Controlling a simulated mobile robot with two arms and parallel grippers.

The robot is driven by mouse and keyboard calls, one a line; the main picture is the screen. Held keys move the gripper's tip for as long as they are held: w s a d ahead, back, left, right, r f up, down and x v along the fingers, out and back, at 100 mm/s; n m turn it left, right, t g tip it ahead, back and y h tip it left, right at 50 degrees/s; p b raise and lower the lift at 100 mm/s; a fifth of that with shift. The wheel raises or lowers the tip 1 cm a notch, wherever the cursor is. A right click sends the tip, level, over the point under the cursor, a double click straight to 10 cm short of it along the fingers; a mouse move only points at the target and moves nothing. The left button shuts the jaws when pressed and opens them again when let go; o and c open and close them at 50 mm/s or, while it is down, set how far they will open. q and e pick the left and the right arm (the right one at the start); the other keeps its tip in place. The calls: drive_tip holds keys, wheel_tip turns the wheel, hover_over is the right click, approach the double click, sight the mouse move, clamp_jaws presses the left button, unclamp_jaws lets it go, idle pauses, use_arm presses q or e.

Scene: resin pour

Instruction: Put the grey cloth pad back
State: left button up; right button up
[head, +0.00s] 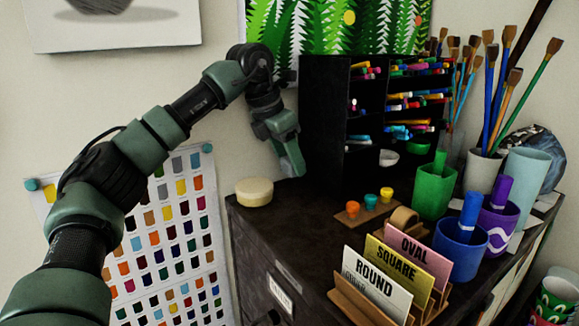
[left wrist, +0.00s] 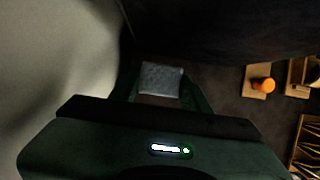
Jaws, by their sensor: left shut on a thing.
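My left gripper (head: 292,168) reaches down over the back left part of the dark cabinet top (head: 310,221), close to the left side of the black shelf unit. In the left wrist view the grey cloth pad (left wrist: 160,78) is a small light-grey square between the fingertips of the left gripper (left wrist: 163,92), which is shut on it. In the head view I cannot make out the pad; the gripper hides it. Whether the pad touches the cabinet top I cannot tell. My right gripper is not in view.
Small paint pots (head: 370,201), card holders and cups (head: 434,190) fill the right. Cabinet top in front of the gripper is clear.

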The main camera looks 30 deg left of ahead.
sight(285, 165)
use_arm(q)
wheel_tip(285, 165, down, 3)
drive_tip(key=shift+s+r+p, duration=0.1)
drive_tip(key=shift+r+p, duration=0.1)
drive_tip(key=shift+p, duration=0.25)
drive_tip(key=shift+f, duration=0.35)
drive_tip(key=shift+d+f, duration=0.1)
drive_tip(key=shift+f, duration=0.1)
drive_tip(key=o, duration=1.1)
drive_tip(key=shift+o, duration=1)
